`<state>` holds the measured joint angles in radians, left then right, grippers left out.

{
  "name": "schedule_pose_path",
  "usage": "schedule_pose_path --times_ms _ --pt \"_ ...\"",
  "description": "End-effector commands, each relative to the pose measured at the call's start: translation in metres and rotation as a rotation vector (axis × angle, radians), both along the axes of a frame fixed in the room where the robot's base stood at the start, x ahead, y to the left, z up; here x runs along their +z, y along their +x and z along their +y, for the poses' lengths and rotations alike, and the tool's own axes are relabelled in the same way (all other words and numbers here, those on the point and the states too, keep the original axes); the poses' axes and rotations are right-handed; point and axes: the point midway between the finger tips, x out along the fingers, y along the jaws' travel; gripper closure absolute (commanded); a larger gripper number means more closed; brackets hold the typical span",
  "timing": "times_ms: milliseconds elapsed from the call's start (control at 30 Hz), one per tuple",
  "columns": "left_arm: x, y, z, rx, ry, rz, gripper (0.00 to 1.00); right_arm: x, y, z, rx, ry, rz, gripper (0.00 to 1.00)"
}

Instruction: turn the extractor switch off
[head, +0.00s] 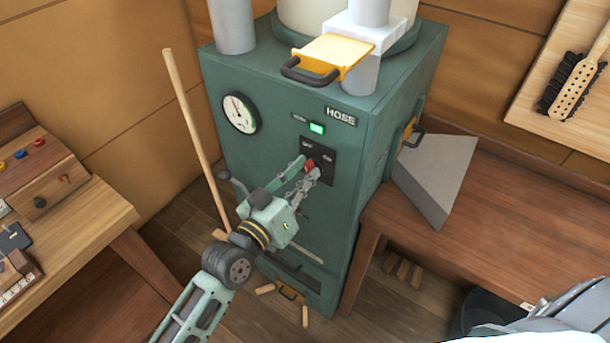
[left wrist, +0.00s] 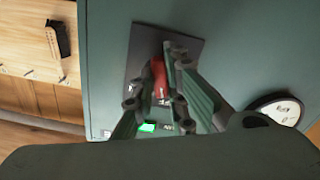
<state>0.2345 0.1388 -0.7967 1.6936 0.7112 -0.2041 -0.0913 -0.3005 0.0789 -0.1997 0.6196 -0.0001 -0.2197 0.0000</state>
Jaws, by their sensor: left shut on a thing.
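The extractor is a tall green cabinet (head: 235,75) with a dial gauge (head: 240,113) and a lit green lamp (head: 317,128) on its front. Its switch is a red lever (head: 310,165) on a black plate (head: 324,152) below the lamp. My left gripper (head: 309,170) is at the plate, with its fingers around the red lever. In the left wrist view the red lever (left wrist: 159,80) sits between the two fingers, over the dark plate (left wrist: 145,45). The fingers hide part of the lever and the plate's markings. My right gripper is not in view.
A wooden stick (head: 195,140) leans left of the cabinet. A workbench (head: 65,220) stands at the left. A brown bench (head: 510,215) with a grey hood (head: 437,175) is at the right. A yellow gate with a handle (head: 328,57) juts out above the front.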

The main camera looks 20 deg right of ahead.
Motion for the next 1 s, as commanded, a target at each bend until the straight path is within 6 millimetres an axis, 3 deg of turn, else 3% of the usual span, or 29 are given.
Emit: schedule_pose_path --times_ms 767,800,1000 --pt "0.0015 0.0004 0.0000 0.001 -0.070 0.086 1.00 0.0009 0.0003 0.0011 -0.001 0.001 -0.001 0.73" --pt "0.0015 0.0004 0.0000 0.001 -0.070 0.086 0.86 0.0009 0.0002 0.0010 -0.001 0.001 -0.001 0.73" --pt "0.0010 0.0003 0.0000 0.001 -0.068 0.085 0.69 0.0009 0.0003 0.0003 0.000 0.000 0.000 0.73"
